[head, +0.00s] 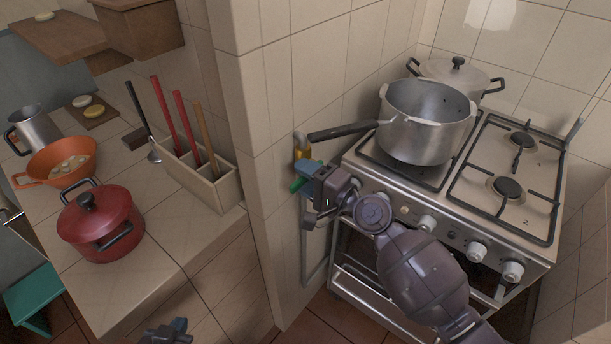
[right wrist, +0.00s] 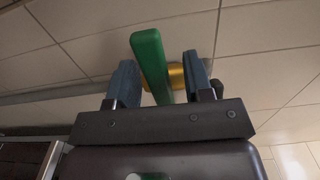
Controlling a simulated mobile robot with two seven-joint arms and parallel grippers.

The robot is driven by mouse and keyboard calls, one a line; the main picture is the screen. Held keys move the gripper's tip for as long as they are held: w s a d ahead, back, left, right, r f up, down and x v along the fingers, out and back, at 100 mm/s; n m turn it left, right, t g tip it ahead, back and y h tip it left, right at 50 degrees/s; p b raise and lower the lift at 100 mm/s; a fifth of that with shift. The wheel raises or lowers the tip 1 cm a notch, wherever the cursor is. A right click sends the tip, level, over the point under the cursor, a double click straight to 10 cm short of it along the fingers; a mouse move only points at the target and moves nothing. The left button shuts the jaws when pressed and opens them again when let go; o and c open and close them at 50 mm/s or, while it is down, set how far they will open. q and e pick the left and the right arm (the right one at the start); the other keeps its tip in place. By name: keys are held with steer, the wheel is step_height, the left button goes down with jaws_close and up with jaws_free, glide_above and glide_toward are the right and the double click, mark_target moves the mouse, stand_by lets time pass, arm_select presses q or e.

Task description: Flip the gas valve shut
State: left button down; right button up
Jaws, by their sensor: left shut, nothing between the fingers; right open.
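The gas valve has a brass body (head: 302,150) on the tiled wall left of the stove, with a green lever (head: 297,185) partly hidden by my right gripper (head: 311,175). In the right wrist view the green lever (right wrist: 150,62) stands between the two blue fingers of my open right gripper (right wrist: 160,82), with the brass body (right wrist: 177,76) behind it. A gap shows on each side of the lever. My left gripper (head: 170,330) is shut and empty, low at the bottom edge of the head view.
A steel saucepan (head: 425,125) stands on the stove (head: 470,215), its dark handle reaching out above the valve. A lidded pot (head: 455,72) is behind it. The tiled counter (head: 165,245) at left holds a red pot (head: 100,225) and a utensil box (head: 200,185).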

steer(key=b+v, duration=0.1)
steer(key=v, duration=1)
stand_by(0.3)
steer(key=s+d+f+n+t+h, duration=0.2)
steer(key=d+f+n+t+h, duration=0.2)
steer(key=d+f+n+h, duration=0.75)
steer(key=s+d+f+m+g+h, duration=0.1)
steer(key=s+d+f, duration=0.3)
steer(key=s, duration=0.4)
steer(key=s+d+f+m+g+h, duration=0.2)
steer(key=s+d+f, duration=0.3)
steer(key=s, duration=0.3)
steer(key=shift+s+d+f, duration=0.2)
steer(key=shift+s+f, duration=0.2)
steer(key=shift+f, duration=0.45)
